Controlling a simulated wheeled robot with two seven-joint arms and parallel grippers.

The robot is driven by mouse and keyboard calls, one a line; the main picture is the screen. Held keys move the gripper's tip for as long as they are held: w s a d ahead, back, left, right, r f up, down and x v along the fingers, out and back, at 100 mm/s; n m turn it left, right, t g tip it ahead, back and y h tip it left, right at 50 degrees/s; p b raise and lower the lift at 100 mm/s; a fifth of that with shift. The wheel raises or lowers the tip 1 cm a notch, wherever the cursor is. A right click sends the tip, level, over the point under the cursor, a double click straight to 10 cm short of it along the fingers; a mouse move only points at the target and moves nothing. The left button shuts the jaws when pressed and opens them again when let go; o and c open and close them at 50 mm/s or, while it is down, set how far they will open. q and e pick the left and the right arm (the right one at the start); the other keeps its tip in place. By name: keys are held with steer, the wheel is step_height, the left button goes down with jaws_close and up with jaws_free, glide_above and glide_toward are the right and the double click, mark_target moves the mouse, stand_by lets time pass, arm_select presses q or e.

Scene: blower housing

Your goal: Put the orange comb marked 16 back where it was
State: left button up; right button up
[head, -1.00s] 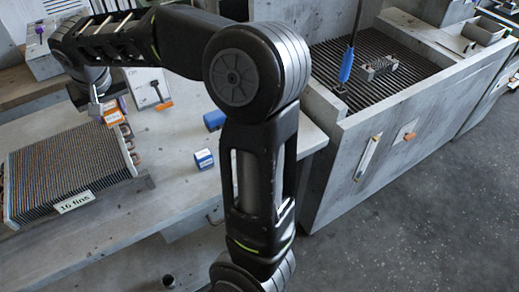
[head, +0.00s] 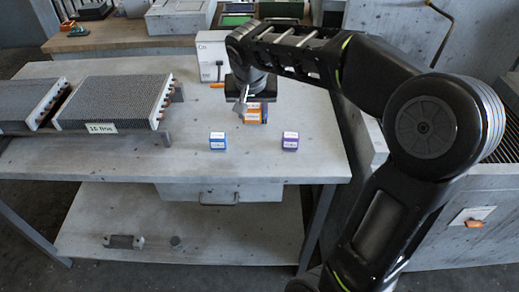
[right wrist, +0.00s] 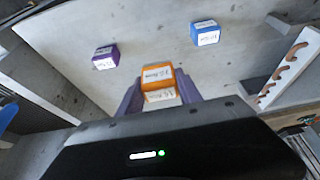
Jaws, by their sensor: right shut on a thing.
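My right gripper (head: 246,106) is shut on the orange comb (head: 254,117), a small block with a white label, above or at the grey workbench (head: 190,165). The right wrist view shows the orange comb (right wrist: 158,80) between the purple fingers. Its printed number is too small to read. I cannot tell whether it touches the bench. A blue comb (head: 217,141) stands nearer the bench's front edge, to the left. A purple comb (head: 290,141) stands to the right. Both also show in the right wrist view, purple (right wrist: 103,57) and blue (right wrist: 205,33). My left gripper is out of view.
A finned coil (head: 112,100) labelled "16 fins" lies on the left of the bench, with another coil (head: 25,102) beside it. A white box (head: 213,57) stands behind the gripper. The bench between the blue and purple combs is clear.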

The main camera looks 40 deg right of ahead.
steer(key=shift+s+d+f, duration=0.1)
steer(key=shift+s+f, duration=0.05)
glide_above(254, 145)
steer(key=s, duration=0.1)
steer(key=f, duration=0.6)
steer(key=shift+a, duration=0.4)
steer(key=shift+s, duration=0.1)
steer(key=shift+f, duration=1.85)
steer(key=shift+f, duration=0.15)
steer(key=o, duration=1.3)
